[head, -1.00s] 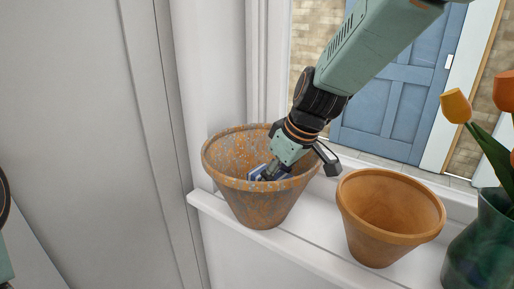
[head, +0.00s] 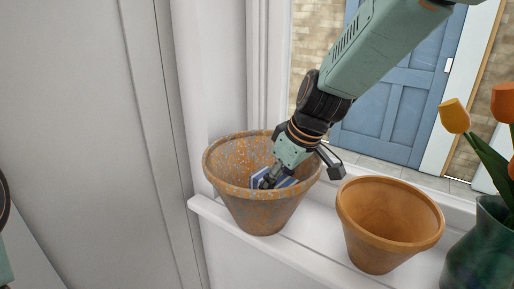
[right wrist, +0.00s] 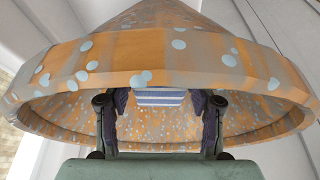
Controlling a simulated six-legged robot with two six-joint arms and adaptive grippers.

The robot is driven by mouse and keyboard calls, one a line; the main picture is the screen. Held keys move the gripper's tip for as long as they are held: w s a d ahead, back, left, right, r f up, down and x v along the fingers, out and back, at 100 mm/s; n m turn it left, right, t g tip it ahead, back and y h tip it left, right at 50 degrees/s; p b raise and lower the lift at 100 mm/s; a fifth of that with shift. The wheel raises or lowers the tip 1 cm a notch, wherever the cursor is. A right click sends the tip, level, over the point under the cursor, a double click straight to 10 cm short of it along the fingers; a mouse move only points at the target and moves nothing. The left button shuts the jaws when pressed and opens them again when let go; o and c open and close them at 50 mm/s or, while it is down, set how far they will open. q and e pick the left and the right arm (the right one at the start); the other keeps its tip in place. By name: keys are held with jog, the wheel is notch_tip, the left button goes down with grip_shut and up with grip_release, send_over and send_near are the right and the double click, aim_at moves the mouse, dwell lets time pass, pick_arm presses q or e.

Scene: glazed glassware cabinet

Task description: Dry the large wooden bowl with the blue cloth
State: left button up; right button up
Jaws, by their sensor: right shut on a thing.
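The large bowl (head: 262,208), shaped like a flowerpot, stands upright on the white sill. It is orange-brown with grey patches and many pale blue spots, also seen large in the right wrist view (right wrist: 150,62). My right gripper (head: 268,181) reaches down into it from above and is shut on the blue cloth (head: 289,182). The cloth shows as a blue and white striped piece between the fingers in the right wrist view (right wrist: 160,97). It is inside the bowl, near the inner wall; whether it touches is hard to tell. My left gripper is out of view.
A plain orange-brown pot (head: 390,225) stands empty just right of the bowl. A dark green vase (head: 482,250) with orange tulips is at the far right. A grey-white wall (head: 80,120) is close on the left, a window behind. The sill (head: 325,240) is narrow.

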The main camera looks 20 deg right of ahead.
jog(key=shift+s+d+r+p, duration=0.2)
jog(key=shift+s+r+p, duration=0.15)
jog(key=shift+r+p, duration=0.2)
jog(key=shift+w+a+f+b, duration=0.1)
jog(key=shift+f+b, duration=0.55)
jog(key=shift+f, duration=0.05)
jog(key=shift+b+x, duration=1.05)
jog(key=shift+x, duration=0.15)
jog(key=shift+r+p, duration=0.5)
jog(key=shift+r, duration=0.1)
jog(key=shift+p+v, duration=1.15)
jog(key=shift+v, duration=0.15)
jog(key=shift+f+b, duration=0.6)
jog(key=shift+f, duration=0.1)
jog(key=shift+b+x, duration=1.1)
jog(key=shift+x, duration=0.15)
jog(key=shift+w+r, duration=0.15)
